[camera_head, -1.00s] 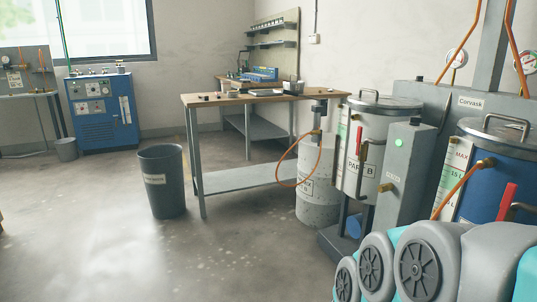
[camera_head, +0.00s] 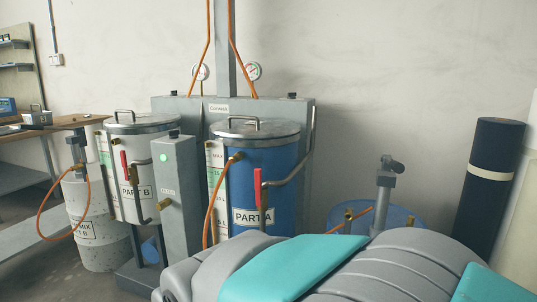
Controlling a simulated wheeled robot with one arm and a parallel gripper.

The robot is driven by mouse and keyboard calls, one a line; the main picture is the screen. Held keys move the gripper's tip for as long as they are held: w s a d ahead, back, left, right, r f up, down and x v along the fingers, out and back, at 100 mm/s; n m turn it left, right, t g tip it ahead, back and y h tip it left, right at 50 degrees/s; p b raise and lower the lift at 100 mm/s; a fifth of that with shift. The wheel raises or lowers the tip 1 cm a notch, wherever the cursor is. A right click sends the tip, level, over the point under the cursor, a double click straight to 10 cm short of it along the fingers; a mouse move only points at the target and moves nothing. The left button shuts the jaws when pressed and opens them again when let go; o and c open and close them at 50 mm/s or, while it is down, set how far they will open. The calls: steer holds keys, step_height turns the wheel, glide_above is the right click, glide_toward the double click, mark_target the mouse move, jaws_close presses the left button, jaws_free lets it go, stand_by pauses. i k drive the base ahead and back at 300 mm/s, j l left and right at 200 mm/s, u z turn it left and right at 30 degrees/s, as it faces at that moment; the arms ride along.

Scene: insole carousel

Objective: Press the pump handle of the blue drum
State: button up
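A blue drum (camera_head: 408,221) stands to the right of the PART A tank, partly hidden behind my grey and teal arm. A grey pump (camera_head: 384,190) rises from its top, with a dark pump handle (camera_head: 392,165) at the upper end. An orange hose with a brass fitting runs to the drum's left side. My arm fills the bottom of the view, in front of the drum. My gripper is not in view.
The blue PART A tank (camera_head: 265,180) and white PART B tank (camera_head: 130,185) stand left of the drum, with a grey control post (camera_head: 178,190) between them. A dark roll (camera_head: 488,180) stands at the right. A workbench (camera_head: 45,128) is at far left.

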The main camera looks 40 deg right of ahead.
mark_target(397, 167)
steer(key=z, duration=2.15)
